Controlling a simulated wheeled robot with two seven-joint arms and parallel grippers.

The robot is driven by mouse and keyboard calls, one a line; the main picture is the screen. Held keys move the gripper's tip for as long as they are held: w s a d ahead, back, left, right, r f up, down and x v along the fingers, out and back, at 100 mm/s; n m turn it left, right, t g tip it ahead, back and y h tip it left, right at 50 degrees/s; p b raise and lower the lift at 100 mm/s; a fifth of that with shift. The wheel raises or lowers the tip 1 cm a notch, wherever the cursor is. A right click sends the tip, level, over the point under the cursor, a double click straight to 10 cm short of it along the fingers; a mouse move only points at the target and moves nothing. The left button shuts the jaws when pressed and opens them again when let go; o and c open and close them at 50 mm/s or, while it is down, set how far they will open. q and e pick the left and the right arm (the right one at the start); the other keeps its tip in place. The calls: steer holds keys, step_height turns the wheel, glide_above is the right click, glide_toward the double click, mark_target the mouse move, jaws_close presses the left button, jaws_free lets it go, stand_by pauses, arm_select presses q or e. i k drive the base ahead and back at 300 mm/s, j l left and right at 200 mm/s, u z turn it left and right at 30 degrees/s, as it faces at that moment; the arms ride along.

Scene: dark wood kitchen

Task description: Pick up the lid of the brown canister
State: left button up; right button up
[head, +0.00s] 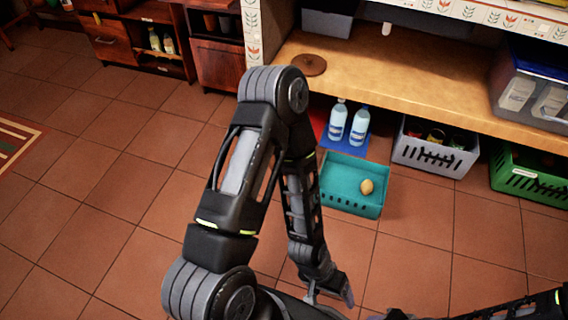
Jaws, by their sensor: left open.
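A flat round brown lid (308,64) with a small knob in its middle lies on the wooden counter, near the back left of the worktop. I cannot make out a brown canister body under or beside it. My left gripper (331,296) is low at the bottom middle, pointing down over the floor tiles, open and empty. It is well below and away from the lid, with my left arm bent up between them. My right arm lies along the bottom right edge; its gripper end is mostly cut off.
Below the counter (420,85) are two bottles (337,120) on a blue mat, a teal crate (345,206) with a yellow fruit, a grey basket (425,165) and a green crate (508,172). A clear bin (530,90) stands on the counter's right. The left floor is free.

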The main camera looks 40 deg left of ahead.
mark_target(311, 65)
steer(key=u, duration=1.3)
